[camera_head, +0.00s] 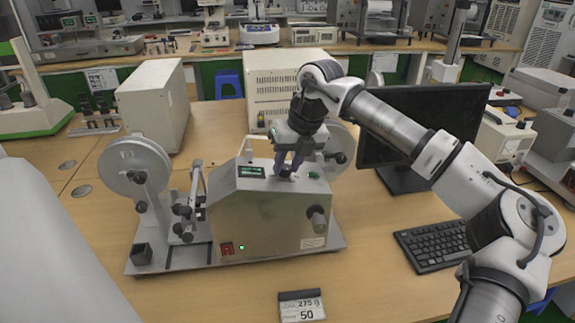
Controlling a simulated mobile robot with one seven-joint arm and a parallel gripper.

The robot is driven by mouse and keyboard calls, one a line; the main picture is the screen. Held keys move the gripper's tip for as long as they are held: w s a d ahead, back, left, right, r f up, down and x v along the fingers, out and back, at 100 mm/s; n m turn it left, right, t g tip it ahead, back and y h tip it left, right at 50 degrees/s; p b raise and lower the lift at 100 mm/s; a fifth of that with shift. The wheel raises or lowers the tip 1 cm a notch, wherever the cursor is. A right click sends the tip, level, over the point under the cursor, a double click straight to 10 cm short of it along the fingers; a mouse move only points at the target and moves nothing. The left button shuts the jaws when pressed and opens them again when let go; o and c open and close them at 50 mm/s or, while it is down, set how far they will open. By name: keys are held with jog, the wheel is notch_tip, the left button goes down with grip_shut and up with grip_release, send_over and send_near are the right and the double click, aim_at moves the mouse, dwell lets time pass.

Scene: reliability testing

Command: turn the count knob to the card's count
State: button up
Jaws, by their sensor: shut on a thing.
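The test machine (270,218) is a beige-grey metal box on a base plate in the middle of the table. A small dark knob (286,172) sits on its sloped top, right of a small green-lit display (251,171) whose digits are too small to read. My gripper (286,166) reaches down from the upper right and is shut on the knob, hiding part of it. The card (301,308) stands at the front edge of the table and reads "275 g" above "50". A larger dark knob (317,218) is on the machine's front face.
A grey disc reel (135,166) and rollers stand at the machine's left. A monitor (425,125) and keyboard (435,245) are at the right. Beige boxes stand behind. The table front is mostly clear.

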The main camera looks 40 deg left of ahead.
jog(key=n+g, duration=0.1)
jog(key=n, duration=0.5)
jog(key=shift+w+n, duration=0.1)
jog(key=shift+n, duration=0.2)
jog(key=n+g+p, duration=0.1)
jog(key=n, duration=0.5)
jog(key=shift+w, duration=0.15)
jog(key=shift+n, duration=0.4)
jog(key=o, duration=1)
jog(key=shift+c, duration=0.2)
jog(key=v, duration=1.3)
jog(key=shift+w+r+b, duration=0.3)
jog(key=shift+r+b, duration=0.05)
jog(key=shift+b, duration=0.05)
jog(key=shift+a, duration=0.1)
